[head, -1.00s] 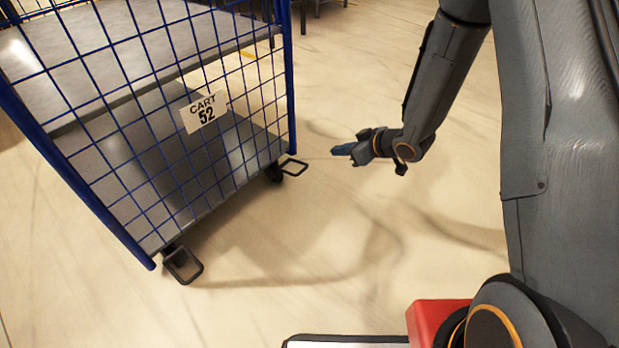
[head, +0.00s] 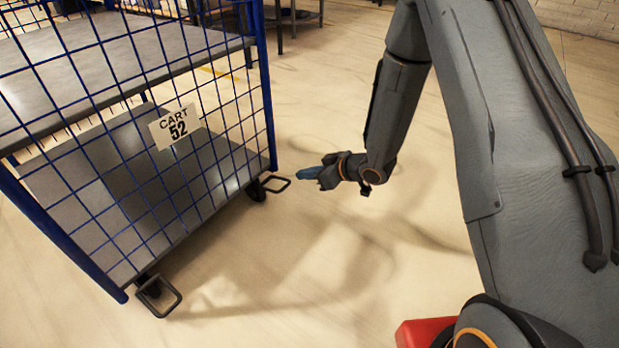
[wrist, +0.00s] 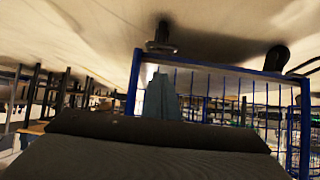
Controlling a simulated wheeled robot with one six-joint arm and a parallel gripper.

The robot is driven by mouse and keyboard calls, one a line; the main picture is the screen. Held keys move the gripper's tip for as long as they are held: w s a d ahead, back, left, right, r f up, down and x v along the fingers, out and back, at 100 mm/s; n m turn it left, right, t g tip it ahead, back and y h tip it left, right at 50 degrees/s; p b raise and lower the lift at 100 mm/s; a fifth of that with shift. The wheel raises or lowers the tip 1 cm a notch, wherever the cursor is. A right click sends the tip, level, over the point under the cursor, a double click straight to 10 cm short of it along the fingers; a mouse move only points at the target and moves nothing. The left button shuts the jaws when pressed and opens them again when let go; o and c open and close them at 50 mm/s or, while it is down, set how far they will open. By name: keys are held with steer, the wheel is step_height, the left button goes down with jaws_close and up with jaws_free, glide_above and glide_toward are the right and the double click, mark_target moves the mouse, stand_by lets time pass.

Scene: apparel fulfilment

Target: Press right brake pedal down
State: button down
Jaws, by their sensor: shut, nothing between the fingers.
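The right brake pedal (head: 277,184) is a dark loop frame low at the cart's right corner, beside a black caster. My gripper (head: 303,173) has blue fingertips, shut and empty, pointing left. Its tips are just right of the pedal in the head view; a small gap shows, and the depth between them is unclear. The left brake pedal (head: 160,297) sits at the cart's near left corner. Both pedals stick out from the cart's base. In the wrist view, which is upside down, the blue fingers (wrist: 161,97) show before the cart, with a caster and pedal (wrist: 161,47) above them.
The cart has blue mesh walls (head: 265,100), grey shelves and a sign (head: 174,127) reading "CART 52". Bare pale floor (head: 330,260) lies in front and to the right. Dark-legged tables (head: 290,18) stand at the back.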

steer(key=b, duration=0.3)
glide_above(286, 186)
steer(key=s+d, duration=0.2)
step_height(286, 186, down, 4)
steer(key=shift+w+f+b, duration=0.1)
steer(key=shift+f+b, duration=1.15)
steer(key=shift+f, duration=0.4)
steer(key=shift+d+f+p, duration=0.15)
steer(key=shift+f+p, duration=0.25)
